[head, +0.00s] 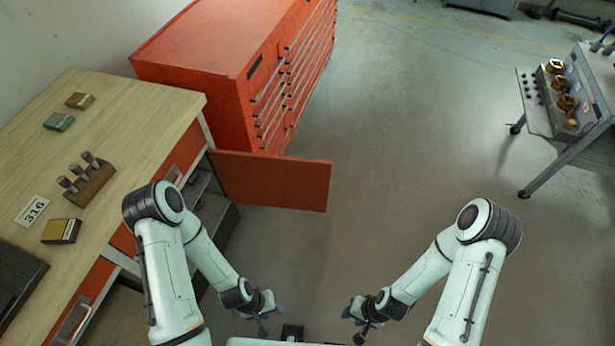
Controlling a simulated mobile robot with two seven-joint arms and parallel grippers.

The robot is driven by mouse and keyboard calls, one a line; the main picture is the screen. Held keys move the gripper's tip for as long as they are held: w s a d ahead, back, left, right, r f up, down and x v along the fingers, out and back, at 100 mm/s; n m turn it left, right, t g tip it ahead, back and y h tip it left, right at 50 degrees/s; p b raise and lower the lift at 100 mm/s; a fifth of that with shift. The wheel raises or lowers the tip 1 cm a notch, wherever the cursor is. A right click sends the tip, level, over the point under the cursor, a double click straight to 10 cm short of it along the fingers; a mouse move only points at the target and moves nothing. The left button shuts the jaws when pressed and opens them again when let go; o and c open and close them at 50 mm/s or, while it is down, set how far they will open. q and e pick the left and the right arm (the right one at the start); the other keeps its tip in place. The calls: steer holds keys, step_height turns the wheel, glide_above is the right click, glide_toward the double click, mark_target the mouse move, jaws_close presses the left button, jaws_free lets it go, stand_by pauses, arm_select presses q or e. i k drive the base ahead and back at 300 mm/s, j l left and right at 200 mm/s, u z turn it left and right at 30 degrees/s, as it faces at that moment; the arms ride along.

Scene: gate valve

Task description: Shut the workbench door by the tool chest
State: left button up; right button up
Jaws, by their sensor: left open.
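The orange workbench door (272,181) stands open, swung out from the wooden-topped workbench (135,110) beside the red tool chest (215,50). The open cabinet behind it shows a dark grey interior (220,222), partly hidden by my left arm. My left gripper (268,322) is open and empty, low in the view, apart from the door and nearer to me. My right gripper (356,330) is low in the middle, apart from everything; its fingers are too small to tell whether they are open.
On the benchtop are a block with dark pegs (88,184), small boxes (62,231), a green box (59,121) and a 316 card (33,211). A grey cart (570,105) stands at the far right. The floor (400,150) between is clear.

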mark_target(255, 179)
steer(key=i+l+z, duration=0.5)
steer(key=z, duration=0.25)
steer(key=i+l+z, duration=0.35)
steer(key=i+u, duration=0.3)
steer(key=i+l+u, duration=0.45)
steer(key=i+u, duration=0.15)
steer(key=i, duration=0.2)
steer(key=i+u, duration=0.1)
steer(key=u, duration=0.3)
steer(key=i+u, duration=0.15)
steer(key=u, duration=0.3)
steer(key=i+l+u, duration=0.1)
steer(key=u, duration=0.3)
steer(key=i+l+u, duration=0.1)
steer(key=u, duration=0.35)
steer(key=i+u, duration=0.1)
steer(key=u, duration=0.3)
steer(key=i+l+u, duration=0.1)
steer(key=u, duration=0.25)
steer(key=i+l+u, duration=0.1)
steer(key=u, duration=0.3)
steer(key=l+u, duration=0.9)
steer(key=k, duration=0.15)
